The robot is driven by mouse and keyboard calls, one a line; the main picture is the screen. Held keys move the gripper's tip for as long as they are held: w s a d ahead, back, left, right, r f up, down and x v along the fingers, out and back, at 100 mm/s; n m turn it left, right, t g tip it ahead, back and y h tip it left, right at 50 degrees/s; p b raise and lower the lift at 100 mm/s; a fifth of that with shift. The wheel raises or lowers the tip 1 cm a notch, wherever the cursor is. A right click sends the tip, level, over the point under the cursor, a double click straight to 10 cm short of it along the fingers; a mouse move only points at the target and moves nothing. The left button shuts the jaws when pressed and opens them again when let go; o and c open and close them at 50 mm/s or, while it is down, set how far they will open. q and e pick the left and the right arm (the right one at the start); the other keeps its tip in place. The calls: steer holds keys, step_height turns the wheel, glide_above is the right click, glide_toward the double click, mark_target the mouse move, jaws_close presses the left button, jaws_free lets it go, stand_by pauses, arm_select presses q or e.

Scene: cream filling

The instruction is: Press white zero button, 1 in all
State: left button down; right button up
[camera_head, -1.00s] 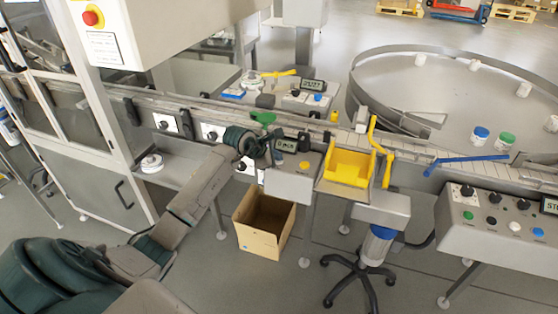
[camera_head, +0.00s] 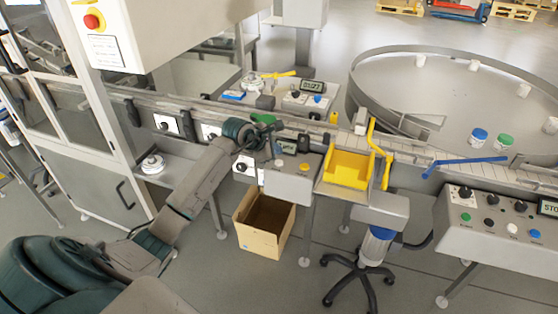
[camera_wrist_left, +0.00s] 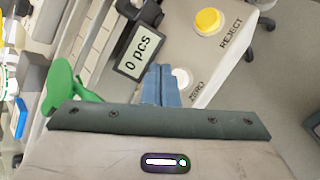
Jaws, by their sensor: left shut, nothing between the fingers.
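The white zero button (camera_wrist_left: 181,77) sits beside the ZERO label on the counter box (camera_head: 292,186), seen in the left wrist view. My left gripper (camera_wrist_left: 161,86) is shut and empty, its blue-grey fingers side by side. The fingertips point at the box top and overlap the button's left edge in that view; I cannot tell whether they touch it. In the head view my left gripper (camera_head: 273,150) is over the box's left part. The yellow reject button (camera_wrist_left: 209,20) and the "0 pcs" display (camera_wrist_left: 138,52) are on the same box. My right gripper is not in view.
A green part (camera_wrist_left: 60,88) stands left of the fingers in the wrist view. A yellow bin (camera_head: 348,168) is right of the box. A cardboard box (camera_head: 262,228) stands on the floor below. The conveyor (camera_head: 330,130) runs behind.

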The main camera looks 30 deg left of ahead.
mark_target(276, 164)
arm_select(q)
steer(key=shift+r+p, duration=0.6)
steer(key=shift+r, duration=1.15)
